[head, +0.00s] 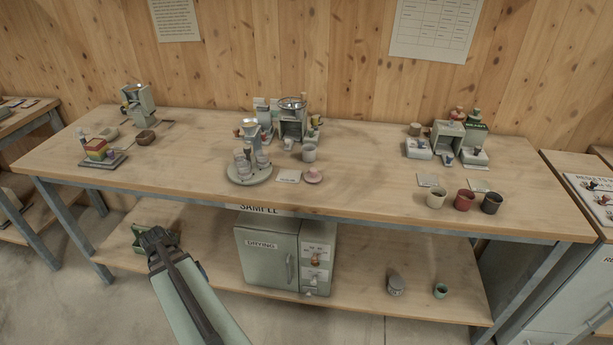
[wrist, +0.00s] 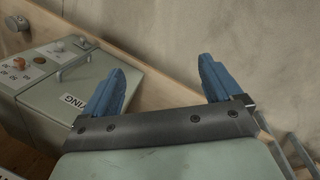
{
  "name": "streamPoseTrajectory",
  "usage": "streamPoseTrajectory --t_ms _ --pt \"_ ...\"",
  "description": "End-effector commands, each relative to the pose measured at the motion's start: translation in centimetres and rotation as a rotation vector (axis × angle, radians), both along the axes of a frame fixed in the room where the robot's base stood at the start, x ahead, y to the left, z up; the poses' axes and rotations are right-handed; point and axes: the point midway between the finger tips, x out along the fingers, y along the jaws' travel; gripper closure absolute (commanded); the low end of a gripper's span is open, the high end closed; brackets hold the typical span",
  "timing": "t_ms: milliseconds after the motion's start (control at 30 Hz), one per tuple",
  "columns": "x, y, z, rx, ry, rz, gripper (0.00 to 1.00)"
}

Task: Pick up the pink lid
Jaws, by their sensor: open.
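My gripper (head: 150,236) is low at the left of the head view, in front of the table and well away from the lid. In the wrist view my gripper (wrist: 160,85) shows two blue fingers spread wide with nothing between them. The lid does not show in the wrist view.
Several coloured cups line the right front edge. The drying cabinet (head: 268,252) stands on the lower shelf. The table top (head: 375,185) right of the lid is clear.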

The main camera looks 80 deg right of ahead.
Motion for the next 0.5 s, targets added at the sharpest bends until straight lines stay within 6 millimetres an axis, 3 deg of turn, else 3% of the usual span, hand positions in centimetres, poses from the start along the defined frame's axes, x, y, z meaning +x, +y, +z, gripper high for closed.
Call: streamPoseTrajectory --t_ms 33,200,500 --pt "-0.5 -1.8 1.5 -0.02 -0.012 -0.038 0.08" --pt "-2.6 -6.7 6.0 -0.08 -0.04 -0.157 0.08" --pt "-8.4 -14.3 14.5 -0.189 -0.08 -0.372 0.08"
